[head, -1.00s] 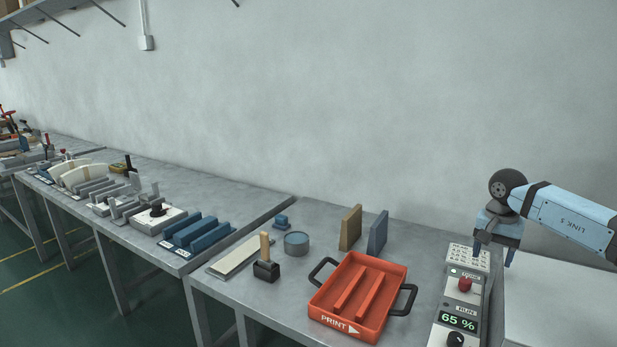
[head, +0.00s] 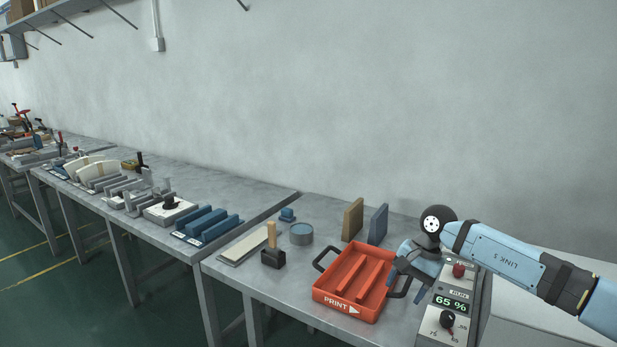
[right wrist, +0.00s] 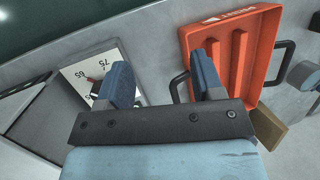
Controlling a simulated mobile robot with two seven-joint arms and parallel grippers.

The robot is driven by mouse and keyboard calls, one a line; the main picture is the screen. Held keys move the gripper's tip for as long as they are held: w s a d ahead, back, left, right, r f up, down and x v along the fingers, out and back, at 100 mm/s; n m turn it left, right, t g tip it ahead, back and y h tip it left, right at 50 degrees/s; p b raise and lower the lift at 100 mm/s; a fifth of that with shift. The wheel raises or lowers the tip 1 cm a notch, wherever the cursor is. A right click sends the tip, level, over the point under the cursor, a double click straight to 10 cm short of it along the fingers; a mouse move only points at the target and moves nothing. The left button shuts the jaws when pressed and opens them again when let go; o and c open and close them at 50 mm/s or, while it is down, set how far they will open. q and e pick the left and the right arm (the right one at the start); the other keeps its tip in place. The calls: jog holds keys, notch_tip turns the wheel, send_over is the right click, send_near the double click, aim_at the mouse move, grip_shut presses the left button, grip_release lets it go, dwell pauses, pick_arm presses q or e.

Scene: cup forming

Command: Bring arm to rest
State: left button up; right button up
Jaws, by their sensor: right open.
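My right gripper (head: 408,285) is open and empty in the head view. It hangs between the orange tray's right handle and the control box, above the table. In the right wrist view its two blue fingers (right wrist: 162,80) stand wide apart with nothing between them. The right arm reaches in from the right edge of the head view. My left gripper is not in view.
An orange tray (head: 325,299) marked PRINT, with black handles, is left of the gripper. A control box (head: 436,324) reading 65 % is close on its right. A mallet (head: 273,259), grey tin (head: 301,240) and two upright plates (head: 353,220) stand nearby.

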jog(key=s+a+f+m+t+y, duration=0.2)
jog(key=s+a+f+m+y, duration=0.2)
jog(key=s+a+m+y, duration=0.4)
jog(key=s+a+f+m+t+y, duration=0.25)
jog(key=s+f+m+y, duration=0.2)
jog(key=m, duration=0.55)
jog(key=s+d+f+n+t+h, duration=0.3)
jog(key=s+d+f+n+h, duration=0.45)
jog(key=s+d+n, duration=0.6)
jog(key=s+d+f+n+t+h, duration=0.3)
jog(key=s+d+f+n+h, duration=0.5)
jog(key=n, duration=1.1)
jog(key=s+a+m+t+y, duration=0.1)
jog(key=a+m+y, duration=0.3)
jog(key=a, duration=1)
pick_arm(q)
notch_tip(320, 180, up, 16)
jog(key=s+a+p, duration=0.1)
jog(key=p, duration=1.9)
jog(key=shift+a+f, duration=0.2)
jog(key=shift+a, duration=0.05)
pick_arm(e)
notch_tip(320, 180, up, 16)
jog(key=s+d+h, duration=0.1)
jog(key=shift+s+r+h, duration=0.2)
jog(key=shift+r+h, duration=0.05)
jog(key=shift+h, duration=0.15)
jog(key=shift+m, duration=0.25)
